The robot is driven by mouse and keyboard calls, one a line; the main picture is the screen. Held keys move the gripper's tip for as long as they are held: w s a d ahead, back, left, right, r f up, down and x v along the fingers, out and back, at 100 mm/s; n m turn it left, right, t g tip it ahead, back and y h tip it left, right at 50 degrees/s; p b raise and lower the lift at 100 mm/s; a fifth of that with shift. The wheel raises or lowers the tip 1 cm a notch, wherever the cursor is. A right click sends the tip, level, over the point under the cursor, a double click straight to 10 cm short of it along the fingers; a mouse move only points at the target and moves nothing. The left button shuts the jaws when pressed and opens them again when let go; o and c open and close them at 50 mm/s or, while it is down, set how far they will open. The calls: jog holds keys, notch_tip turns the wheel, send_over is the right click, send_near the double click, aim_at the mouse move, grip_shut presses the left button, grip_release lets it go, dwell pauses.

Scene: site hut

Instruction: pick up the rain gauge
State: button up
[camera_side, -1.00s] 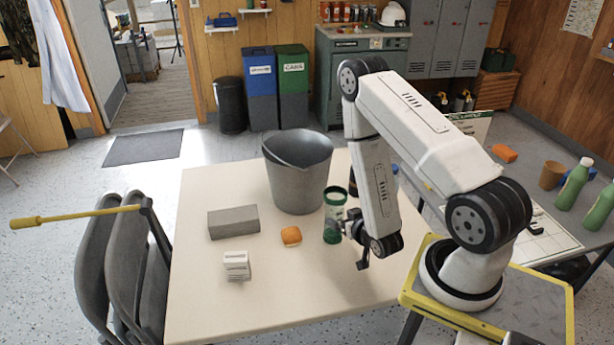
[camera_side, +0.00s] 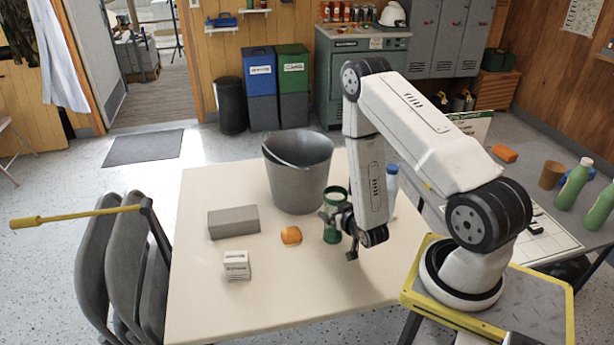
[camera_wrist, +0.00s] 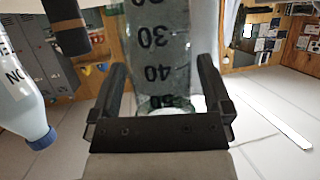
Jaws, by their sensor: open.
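The rain gauge (camera_side: 335,193) is a clear cylinder with a green rim and green base, upright on the table in the side view. In the wrist view the rain gauge (camera_wrist: 160,50) shows black numbers 30, 40 and 50 and fills the space between my fingers. My gripper (camera_side: 339,230) is at the gauge's height, its fingers around the cylinder. In the wrist view my gripper (camera_wrist: 161,76) is open, one finger on each side, with slight gaps visible.
A grey bucket (camera_side: 298,185) stands just behind left of the gauge. An orange-brown item (camera_side: 291,236), a grey block (camera_side: 233,222) and a white box (camera_side: 236,265) lie left. A blue-capped bottle (camera_side: 391,185) stands behind my arm. The front table (camera_side: 300,295) is clear.

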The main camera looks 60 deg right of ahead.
jog(key=c, duration=1.1)
jog(key=shift+r, duration=0.2)
notch_tip(320, 180, up, 10)
jog(key=shift+f, duration=0.2)
dwell(0.4)
dwell(0.5)
